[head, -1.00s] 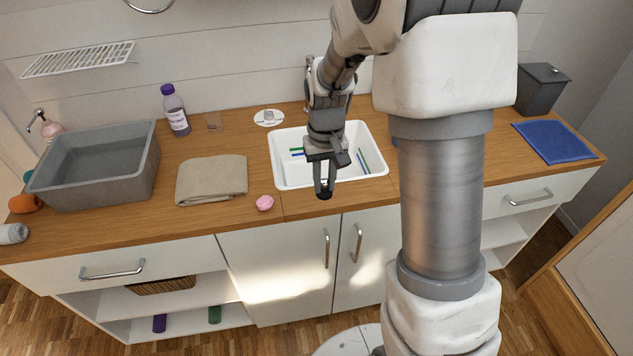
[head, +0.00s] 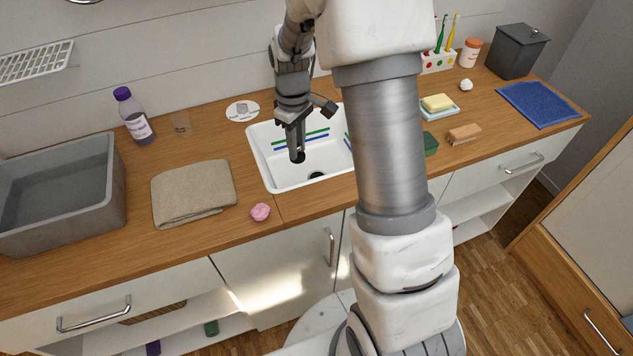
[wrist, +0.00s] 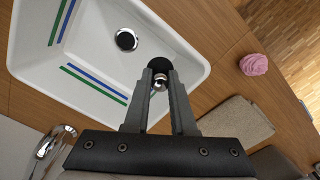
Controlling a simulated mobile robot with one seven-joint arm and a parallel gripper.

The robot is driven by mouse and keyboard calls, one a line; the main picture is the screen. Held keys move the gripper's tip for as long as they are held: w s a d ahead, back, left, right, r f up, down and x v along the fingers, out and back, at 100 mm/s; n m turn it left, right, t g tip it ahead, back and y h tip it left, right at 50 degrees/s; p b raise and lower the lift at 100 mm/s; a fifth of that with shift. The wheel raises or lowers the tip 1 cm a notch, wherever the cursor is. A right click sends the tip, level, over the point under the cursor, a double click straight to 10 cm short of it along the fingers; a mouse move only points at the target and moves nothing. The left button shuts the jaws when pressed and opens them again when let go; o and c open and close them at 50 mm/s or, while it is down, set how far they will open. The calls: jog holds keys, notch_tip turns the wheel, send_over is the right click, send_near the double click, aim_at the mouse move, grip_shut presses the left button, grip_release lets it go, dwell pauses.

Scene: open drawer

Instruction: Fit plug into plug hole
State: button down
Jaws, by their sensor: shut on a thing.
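The black plug (head: 298,158) has a small metal knob and shows more clearly in the wrist view (wrist: 159,64). My gripper (head: 296,148) is shut on the plug's knob; its fingers also show in the wrist view (wrist: 160,82). The plug is held above the white sink (head: 268,171), left of the plug hole in the head view. The dark plug hole (head: 316,176) is uncovered in the sink floor. In the wrist view, the hole (wrist: 126,40) lies up and left of the plug, apart from it.
A faucet (wrist: 52,142) stands at the sink's edge in the wrist view. A pink lump (head: 260,211) and a folded beige cloth (head: 194,191) lie on the counter left of the sink. A green sponge (head: 430,144) is to its right.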

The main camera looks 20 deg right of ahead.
aim_at(318, 171)
jog(key=w+d+f+n+b, duration=0.3)
jog(key=w+d+f+n, duration=0.3)
jog(key=n, duration=0.5)
jog(key=f, duration=0.3)
jog(key=s+f+b, duration=0.1)
jog(key=f, duration=0.3)
jog(key=d+f, duration=0.1)
jog(key=f, duration=0.2)
jog(key=shift+s+f, duration=0.2)
jog(key=shift+s, duration=0.05)
jog(key=shift+f, duration=0.15)
jog(key=shift+f+b, duration=0.15)
jog(key=shift+b, duration=0.2)
jog(key=c, duration=0.7)
grip_release()
jog(key=shift+c, duration=0.2)
jog(key=shift+r, duration=0.25)
